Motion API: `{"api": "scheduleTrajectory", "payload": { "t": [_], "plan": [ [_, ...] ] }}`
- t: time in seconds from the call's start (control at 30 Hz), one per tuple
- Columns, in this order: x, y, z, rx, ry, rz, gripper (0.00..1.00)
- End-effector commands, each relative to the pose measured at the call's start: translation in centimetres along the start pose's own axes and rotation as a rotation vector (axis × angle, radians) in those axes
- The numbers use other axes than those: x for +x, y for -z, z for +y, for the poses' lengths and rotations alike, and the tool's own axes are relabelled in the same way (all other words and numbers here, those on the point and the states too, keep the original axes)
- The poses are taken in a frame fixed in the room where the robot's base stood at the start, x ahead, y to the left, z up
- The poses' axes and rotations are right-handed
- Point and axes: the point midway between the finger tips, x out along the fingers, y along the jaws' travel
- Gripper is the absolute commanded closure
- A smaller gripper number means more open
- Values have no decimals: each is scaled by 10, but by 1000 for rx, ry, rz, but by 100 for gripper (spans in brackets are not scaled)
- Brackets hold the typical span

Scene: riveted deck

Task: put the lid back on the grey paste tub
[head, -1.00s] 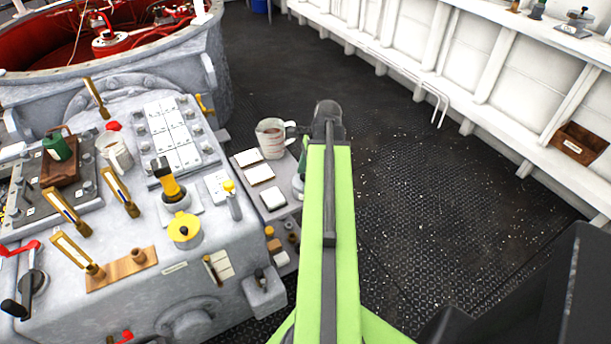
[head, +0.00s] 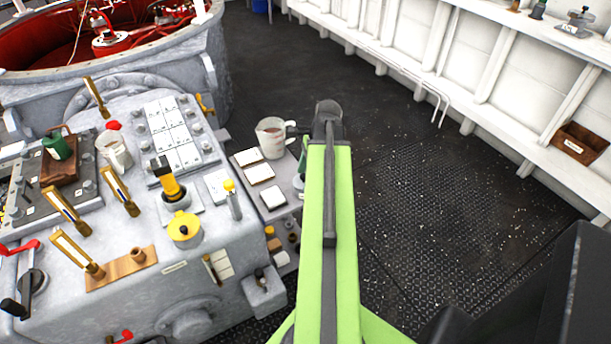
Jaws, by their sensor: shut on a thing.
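My green arm link (head: 329,230) runs up the middle of the head view to a dark joint (head: 328,112). My gripper is out of sight, so what it holds does not show. I cannot make out a grey paste tub or its lid for certain. A small pale and green shape (head: 300,178) shows at the link's left edge, mostly hidden; I cannot tell what it is.
A pale jug (head: 271,138) with brown contents stands at the back of a low grey shelf beside white pads (head: 260,173). The grey console (head: 140,235) carries a pale mug (head: 114,152), levers and a yellow-topped fitting (head: 184,228). Dark deck (head: 440,220) at right is open.

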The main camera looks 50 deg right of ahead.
Motion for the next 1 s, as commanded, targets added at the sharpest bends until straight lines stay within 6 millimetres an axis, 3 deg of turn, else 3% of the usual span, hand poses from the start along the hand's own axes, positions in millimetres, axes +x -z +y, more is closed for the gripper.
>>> {"api": "scheduleTrajectory", "payload": {
  "t": [0.43, 0.47, 0.6, 0.67, 0.87, 0.93, 1.0],
  "plan": [
    [0, 0, 0, 0, 0, 0, 72],
    [0, 0, 0, 0, 0, 0, 32],
    [0, 0, 0, 0, 0, 0, 13],
    [0, 0, 0, 0, 0, 0, 8],
    [0, 0, 0, 0, 0, 0, 8],
    [0, 0, 0, 0, 0, 0, 0],
    [0, 0, 0, 0, 0, 0, 0]
  ]
}}
